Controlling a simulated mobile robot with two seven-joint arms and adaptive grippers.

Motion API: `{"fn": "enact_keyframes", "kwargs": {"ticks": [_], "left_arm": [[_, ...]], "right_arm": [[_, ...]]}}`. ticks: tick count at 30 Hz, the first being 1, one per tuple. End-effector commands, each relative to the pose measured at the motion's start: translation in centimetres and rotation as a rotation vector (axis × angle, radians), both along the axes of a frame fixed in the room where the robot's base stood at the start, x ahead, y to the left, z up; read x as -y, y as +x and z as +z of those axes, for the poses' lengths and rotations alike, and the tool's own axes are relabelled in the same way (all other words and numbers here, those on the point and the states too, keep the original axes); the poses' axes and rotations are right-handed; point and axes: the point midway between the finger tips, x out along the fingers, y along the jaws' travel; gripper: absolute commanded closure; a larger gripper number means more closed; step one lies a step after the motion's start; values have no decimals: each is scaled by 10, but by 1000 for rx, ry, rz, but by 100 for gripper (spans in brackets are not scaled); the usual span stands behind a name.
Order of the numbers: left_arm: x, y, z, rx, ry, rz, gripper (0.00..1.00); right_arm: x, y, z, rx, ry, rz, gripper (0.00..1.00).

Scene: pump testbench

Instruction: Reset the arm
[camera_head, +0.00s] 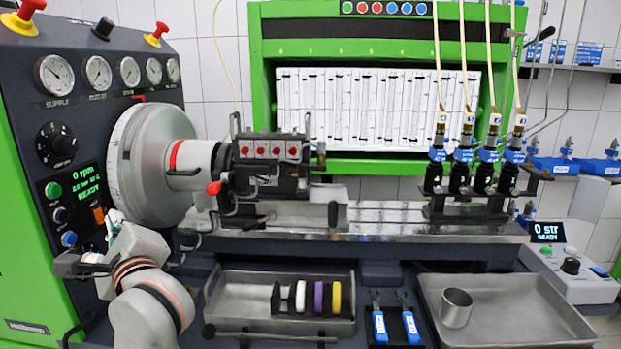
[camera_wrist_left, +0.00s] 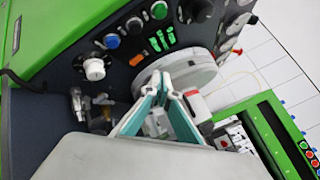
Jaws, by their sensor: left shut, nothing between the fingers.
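My left arm (camera_head: 150,300) comes in at the lower left of the head view. Its left gripper (camera_head: 113,222) is raised in front of the test bench's control panel (camera_head: 60,165), just below the large grey disc (camera_head: 150,165). In the left wrist view the left gripper (camera_wrist_left: 165,82) has its teal-padded fingers together at the tips, with nothing held. The disc also shows beyond the fingertips in the left wrist view (camera_wrist_left: 195,72). Whether the fingers touch anything is not clear. My right gripper is in neither view.
A tray (camera_head: 240,325) with several coloured rings and a tray (camera_head: 450,330) with a metal cup (camera_head: 456,308) sit at the front. Blue-handled tools (camera_head: 380,327) lie between them. A pump (camera_head: 270,165) is mounted beside the disc. Several injectors (camera_head: 437,155) stand at right.

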Motion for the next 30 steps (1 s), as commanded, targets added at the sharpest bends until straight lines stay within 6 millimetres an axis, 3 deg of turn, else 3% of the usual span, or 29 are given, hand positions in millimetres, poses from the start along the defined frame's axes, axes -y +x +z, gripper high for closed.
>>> {"fn": "enact_keyframes", "kwargs": {"ticks": [4, 7, 11, 14, 17, 21, 24, 28, 29, 30], "left_arm": [[1, -1, -2, -16, 41, 18, 100], [-7, -11, -4, -82, 214, 83, 100], [-8, -32, -7, -266, 680, 220, 100], [18, -43, -19, -448, 1140, 308, 100], [60, -47, -51, -618, 1619, 357, 100], [118, -55, -128, -778, 2239, 363, 100], [147, -68, -188, -823, 2599, 338, 100], [169, -94, -264, -821, 3003, 287, 100], [172, -102, -281, 778, -2964, -262, 100], [175, -113, -304, 710, -2876, -225, 100]], "right_arm": [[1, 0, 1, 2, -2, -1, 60], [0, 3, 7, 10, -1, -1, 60], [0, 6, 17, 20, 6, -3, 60], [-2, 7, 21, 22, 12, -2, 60], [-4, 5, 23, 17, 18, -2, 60], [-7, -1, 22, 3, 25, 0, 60], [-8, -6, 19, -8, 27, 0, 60], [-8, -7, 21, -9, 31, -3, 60], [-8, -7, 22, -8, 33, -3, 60], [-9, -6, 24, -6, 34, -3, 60]]}}
